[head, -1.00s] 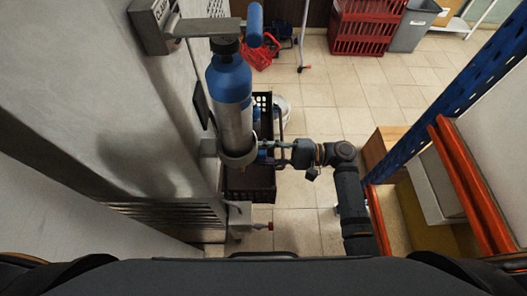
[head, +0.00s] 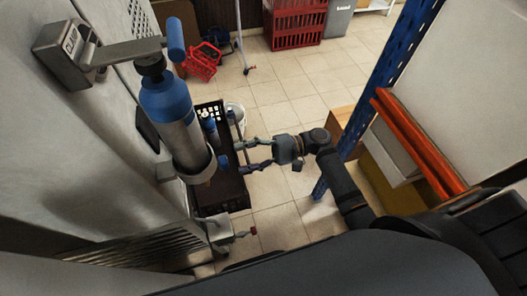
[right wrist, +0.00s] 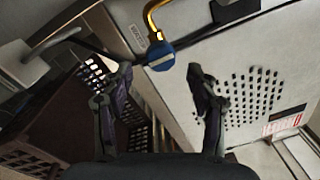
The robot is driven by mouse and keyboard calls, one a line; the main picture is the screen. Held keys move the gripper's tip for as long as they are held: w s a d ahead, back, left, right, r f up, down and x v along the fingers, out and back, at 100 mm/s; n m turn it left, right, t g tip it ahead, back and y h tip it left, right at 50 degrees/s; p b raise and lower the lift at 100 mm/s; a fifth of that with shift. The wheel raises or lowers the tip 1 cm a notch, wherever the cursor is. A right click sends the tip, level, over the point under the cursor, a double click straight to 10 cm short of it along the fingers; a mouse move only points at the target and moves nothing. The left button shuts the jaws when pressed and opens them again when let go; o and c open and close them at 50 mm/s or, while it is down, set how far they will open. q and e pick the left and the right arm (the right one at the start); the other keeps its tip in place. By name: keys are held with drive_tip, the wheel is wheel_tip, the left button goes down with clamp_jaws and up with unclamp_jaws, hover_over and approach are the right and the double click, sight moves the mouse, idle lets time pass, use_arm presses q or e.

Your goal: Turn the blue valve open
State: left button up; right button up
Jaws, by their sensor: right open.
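The blue valve (right wrist: 160,56) is a round blue knob on a yellow pipe, by a label on a pale panel, in the right wrist view. It lies just beyond and between my right fingertips (right wrist: 160,72), with no clear contact. In the head view my right gripper (head: 238,159) is open and empty, its fingers pointing left. A small blue piece (head: 223,160) just past its tips may be the valve; I cannot be sure. The valve's far side is hidden. My left gripper is not in view.
A blue-topped grey cylinder (head: 166,100) stands in a bracket below a clamp arm (head: 130,52). A dark crate (head: 223,192) is behind it. A blue rack post (head: 385,70) and orange beams (head: 420,140) stand right. Tiled floor (head: 270,110) is open beyond.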

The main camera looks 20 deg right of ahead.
drive_tip(key=d, duration=0.6)
drive_tip(key=shift+d, duration=0.2)
drive_tip(key=d+r+p, duration=0.5)
drive_tip(key=d+r, duration=0.1)
drive_tip(key=d, duration=0.4)
drive_tip(key=shift+r+p, duration=0.4)
